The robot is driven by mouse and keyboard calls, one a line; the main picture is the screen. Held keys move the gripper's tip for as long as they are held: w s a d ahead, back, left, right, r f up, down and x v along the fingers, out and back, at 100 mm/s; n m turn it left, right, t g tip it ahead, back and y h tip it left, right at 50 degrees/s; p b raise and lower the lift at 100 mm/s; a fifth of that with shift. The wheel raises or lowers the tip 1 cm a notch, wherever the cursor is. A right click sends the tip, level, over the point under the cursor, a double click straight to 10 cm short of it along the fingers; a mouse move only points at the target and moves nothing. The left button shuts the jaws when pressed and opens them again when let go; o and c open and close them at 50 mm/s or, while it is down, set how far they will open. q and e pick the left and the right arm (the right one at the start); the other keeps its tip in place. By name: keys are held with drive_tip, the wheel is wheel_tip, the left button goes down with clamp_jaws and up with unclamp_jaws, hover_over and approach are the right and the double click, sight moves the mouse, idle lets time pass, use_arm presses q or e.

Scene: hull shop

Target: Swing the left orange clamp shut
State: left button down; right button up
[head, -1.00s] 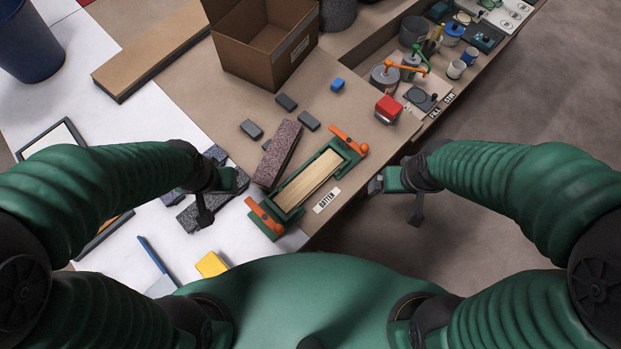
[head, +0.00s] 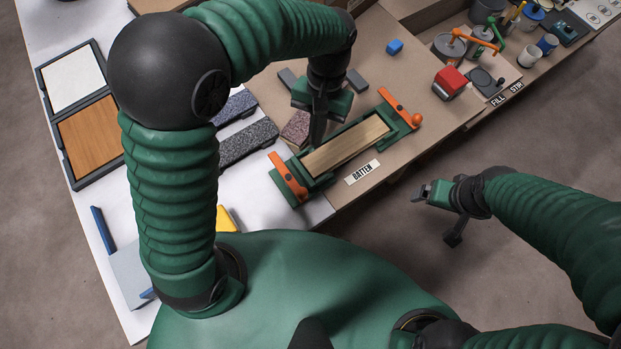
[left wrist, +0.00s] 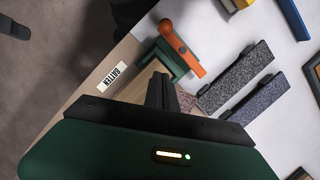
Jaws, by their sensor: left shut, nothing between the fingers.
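The left orange clamp (head: 285,172) is a bar with a rounded knob, set crosswise at the left end of a green frame (head: 318,183). The frame holds a pale wooden batten (head: 350,145). The clamp bar appears to lie beside the batten's end, not over it. In the left wrist view the clamp (left wrist: 183,48) shows beyond my fingertips. My left gripper (head: 317,138) is shut and empty, pointing down by the frame's far side, apart from the clamp. A second orange clamp (head: 398,105) is at the frame's right end. My right gripper (head: 419,194) hangs off the table's front edge.
A speckled block (head: 296,128) lies close behind the frame, partly hidden by my left gripper. A BATTEN label (head: 362,172) is in front. Dark speckled strips (head: 247,142) lie to the left.

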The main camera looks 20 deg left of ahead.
sight(287, 173)
use_arm(q)
drive_tip(key=b+x, duration=0.1)
drive_tip(key=x, duration=0.8)
drive_tip(key=shift+s+d+f, duration=0.15)
drive_tip(key=shift+s+f, duration=0.05)
drive_tip(key=s, duration=0.3)
drive_tip(key=shift+s+r, duration=0.15)
drive_tip(key=shift+r, duration=0.05)
drive_tip(key=shift+s+r, duration=0.1)
drive_tip(key=shift+s, duration=0.35)
drive_tip(key=shift+w, duration=0.15)
use_arm(e)
drive_tip(key=shift+s+d+f, duration=0.15)
drive_tip(key=shift+f, duration=0.4)
drive_tip(key=shift+r, duration=0.1)
use_arm(q)
drive_tip(key=shift+m, duration=0.4)
use_arm(e)
drive_tip(key=shift+s+r, duration=0.1)
drive_tip(key=shift+r, duration=0.15)
